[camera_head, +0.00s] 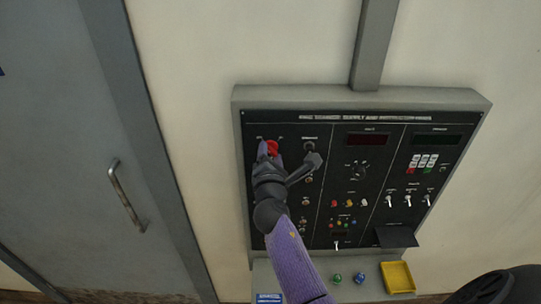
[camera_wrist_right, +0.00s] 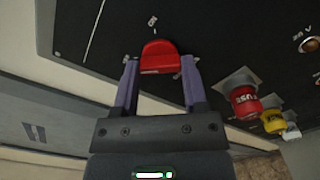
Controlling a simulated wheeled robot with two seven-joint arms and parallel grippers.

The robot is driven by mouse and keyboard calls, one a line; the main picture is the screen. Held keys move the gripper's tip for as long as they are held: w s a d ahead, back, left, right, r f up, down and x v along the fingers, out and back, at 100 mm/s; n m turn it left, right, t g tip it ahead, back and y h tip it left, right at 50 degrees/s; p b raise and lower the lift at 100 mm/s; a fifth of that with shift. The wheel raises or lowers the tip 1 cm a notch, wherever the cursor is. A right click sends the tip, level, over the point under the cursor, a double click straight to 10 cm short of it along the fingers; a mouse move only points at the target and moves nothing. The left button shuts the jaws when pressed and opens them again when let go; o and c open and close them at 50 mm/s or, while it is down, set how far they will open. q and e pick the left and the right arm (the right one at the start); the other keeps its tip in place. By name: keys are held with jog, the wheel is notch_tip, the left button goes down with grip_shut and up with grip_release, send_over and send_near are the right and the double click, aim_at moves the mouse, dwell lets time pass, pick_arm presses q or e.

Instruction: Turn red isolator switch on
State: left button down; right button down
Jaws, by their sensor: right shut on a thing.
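The red isolator switch (camera_head: 272,147) is at the upper left of the black trainer panel (camera_head: 350,215). In the right wrist view the red switch (camera_wrist_right: 160,57) lies between the two purple fingertips. My right gripper (camera_head: 268,152) reaches up to the panel and is shut on the red switch; it also shows in the right wrist view (camera_wrist_right: 160,80). Small white marks stand on the panel around the switch, too blurred to read fully. My left gripper is not in view.
A black knob (camera_head: 309,146) sits right of the switch. Red and yellow fuse caps (camera_wrist_right: 245,102) are close by. Below the panel is a ledge with a yellow tray (camera_head: 398,277), a green knob (camera_head: 336,279) and a blue knob (camera_head: 360,278). A grey door (camera_head: 85,150) stands left.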

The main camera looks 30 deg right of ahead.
jog(key=m+b, duration=0.2)
jog(key=m, duration=0.2)
jog(key=shift+m, duration=0.4)
jog(key=m+b, duration=0.1)
jog(key=m, duration=0.3)
jog(key=m+b, duration=0.1)
jog(key=m, duration=0.3)
jog(key=shift+m, duration=0.4)
jog(key=shift+m+b, duration=0.6)
jog(key=shift+m, duration=1.3)
jog(key=shift+c, duration=0.6)
grip_release()
